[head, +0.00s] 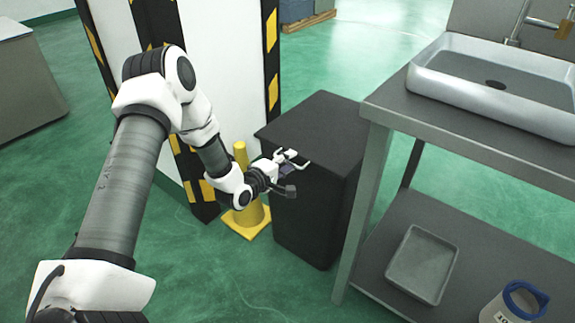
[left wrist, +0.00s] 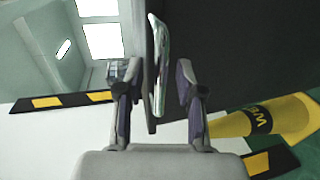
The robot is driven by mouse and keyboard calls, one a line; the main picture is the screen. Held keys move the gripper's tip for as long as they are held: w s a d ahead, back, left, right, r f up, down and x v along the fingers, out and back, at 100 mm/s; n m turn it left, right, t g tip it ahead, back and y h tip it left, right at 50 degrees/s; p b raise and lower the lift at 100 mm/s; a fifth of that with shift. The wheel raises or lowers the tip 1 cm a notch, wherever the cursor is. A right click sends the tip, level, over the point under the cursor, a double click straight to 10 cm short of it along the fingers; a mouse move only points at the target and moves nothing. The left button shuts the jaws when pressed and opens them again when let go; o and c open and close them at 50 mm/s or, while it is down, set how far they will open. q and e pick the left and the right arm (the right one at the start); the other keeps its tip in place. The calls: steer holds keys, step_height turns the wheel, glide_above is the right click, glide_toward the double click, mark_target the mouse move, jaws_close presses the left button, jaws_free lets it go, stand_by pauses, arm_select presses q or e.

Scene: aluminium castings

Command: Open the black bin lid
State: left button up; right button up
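The black bin (head: 312,205) stands upright beside the steel table, with its flat black lid (head: 318,118) down on it. My left gripper (head: 288,168) is at the lid's front edge, on the side facing me. In the left wrist view, the fingers of my left gripper (left wrist: 153,78) are apart, one on each side of a shiny metal handle (left wrist: 159,70) at the dark lid edge. Gaps show between the handle and both fingers. A pale handle bar (head: 294,158) also shows at the fingertips in the head view. My right gripper is out of view.
The steel table (head: 372,112) with a sink (head: 490,85) stands close on the right. A grey tray (head: 421,262) lies on its lower shelf. Green floor is clear in front.

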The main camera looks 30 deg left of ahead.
arm_select(q)
jaws_close()
steer(key=shift+r, duration=0.1)
